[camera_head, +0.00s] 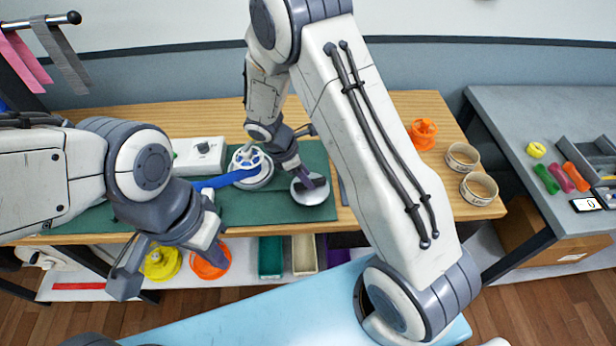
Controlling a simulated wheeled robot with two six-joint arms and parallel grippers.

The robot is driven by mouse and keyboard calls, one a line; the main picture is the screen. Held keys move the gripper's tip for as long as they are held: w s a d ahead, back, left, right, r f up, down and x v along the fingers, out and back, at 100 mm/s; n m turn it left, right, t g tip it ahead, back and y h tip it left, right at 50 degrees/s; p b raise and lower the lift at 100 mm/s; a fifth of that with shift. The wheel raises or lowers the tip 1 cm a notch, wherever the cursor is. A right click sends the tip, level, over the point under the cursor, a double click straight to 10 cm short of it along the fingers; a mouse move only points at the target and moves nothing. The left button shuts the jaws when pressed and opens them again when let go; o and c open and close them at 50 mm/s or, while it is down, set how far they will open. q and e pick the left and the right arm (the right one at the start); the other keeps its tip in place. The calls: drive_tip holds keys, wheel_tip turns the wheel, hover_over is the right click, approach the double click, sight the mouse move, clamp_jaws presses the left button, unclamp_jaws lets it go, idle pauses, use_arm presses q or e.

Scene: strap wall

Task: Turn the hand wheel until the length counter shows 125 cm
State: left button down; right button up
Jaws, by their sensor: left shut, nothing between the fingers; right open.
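A white spoked wheel with blue on it (250,166), seemingly the hand wheel, sits on the green mat with a blue strap (222,181) running left from it. A pale round disc with a dark bar (310,194) lies just to its right. My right gripper (308,158) is open beside the wheel, with one finger over the disc; I cannot tell whether it touches. My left gripper (166,256) is shut and empty in front of the bench's front edge. A small display showing 0 (587,204) is on the grey table; I cannot tell whether it is the length counter.
A white box with a knob (200,153) stands left of the wheel. An orange spool (424,132) and two strap rolls (478,188) are at the bench's right. Coloured rolls (563,177) lie on the grey table (520,105). Bins and spools (162,262) sit below.

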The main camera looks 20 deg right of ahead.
drive_tip(key=shift+x, duration=0.8)
clamp_jaws()
drive_tip(key=shift+w+r+m+g+p, duration=0.15)
drive_tip(key=shift+m+g+p, duration=0.3)
drive_tip(key=shift+m, duration=0.55)
drive_tip(key=m+g, duration=0.1)
drive_tip(key=m, duration=0.2)
drive_tip(key=shift+m+y, duration=0.3)
unclamp_jaws()
drive_tip(key=b+v, duration=0.2)
drive_tip(key=v, duration=0.8)
